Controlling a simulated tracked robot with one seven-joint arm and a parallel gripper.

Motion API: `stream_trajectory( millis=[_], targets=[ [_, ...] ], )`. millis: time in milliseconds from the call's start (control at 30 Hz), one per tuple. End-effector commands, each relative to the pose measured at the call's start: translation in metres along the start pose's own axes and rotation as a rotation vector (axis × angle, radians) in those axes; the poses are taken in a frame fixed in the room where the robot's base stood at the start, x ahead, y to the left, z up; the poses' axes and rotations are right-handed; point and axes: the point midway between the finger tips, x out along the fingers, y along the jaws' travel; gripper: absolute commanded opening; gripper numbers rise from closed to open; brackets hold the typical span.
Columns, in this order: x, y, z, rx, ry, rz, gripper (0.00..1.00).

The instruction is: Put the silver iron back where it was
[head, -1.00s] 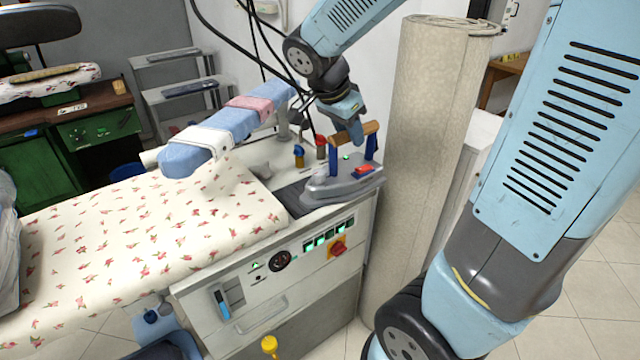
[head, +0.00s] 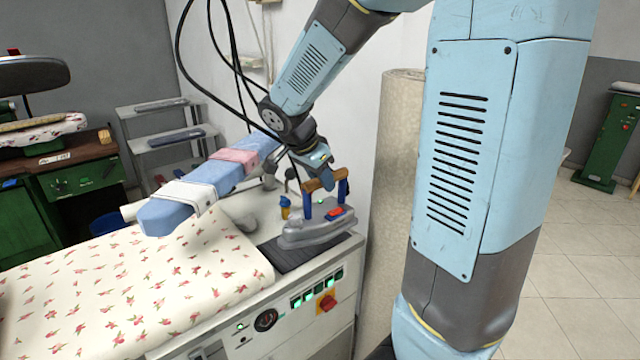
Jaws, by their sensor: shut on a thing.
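The silver iron (head: 312,230) has a wooden-topped handle on blue posts and a red part on its body. It is at the right end of the ironing station, over or on a dark ribbed rest pad (head: 318,254). I cannot tell whether its sole touches the pad. My gripper (head: 322,184) is above the iron and shut on its wooden handle. My gripper's fingers partly hide the middle of the handle.
A blue padded sleeve board (head: 160,216) and a yellow-and-blue bottle (head: 285,207) are left of the iron. Black cables (head: 232,70) hang behind my arm. A rolled carpet (head: 392,130) stands at right. The floral ironing board (head: 130,285) has free room.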

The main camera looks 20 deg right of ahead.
Motion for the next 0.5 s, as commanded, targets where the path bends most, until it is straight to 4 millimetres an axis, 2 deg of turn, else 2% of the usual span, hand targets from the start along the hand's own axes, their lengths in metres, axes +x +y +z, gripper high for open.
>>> stream_trajectory(
  millis=[300, 500],
  targets=[
    [0.020, -0.035, -0.006, 0.002, 0.001, -0.001, 0.00],
    [0.039, -0.050, -0.004, 0.001, 0.001, 0.000, 0.00]
  ],
)
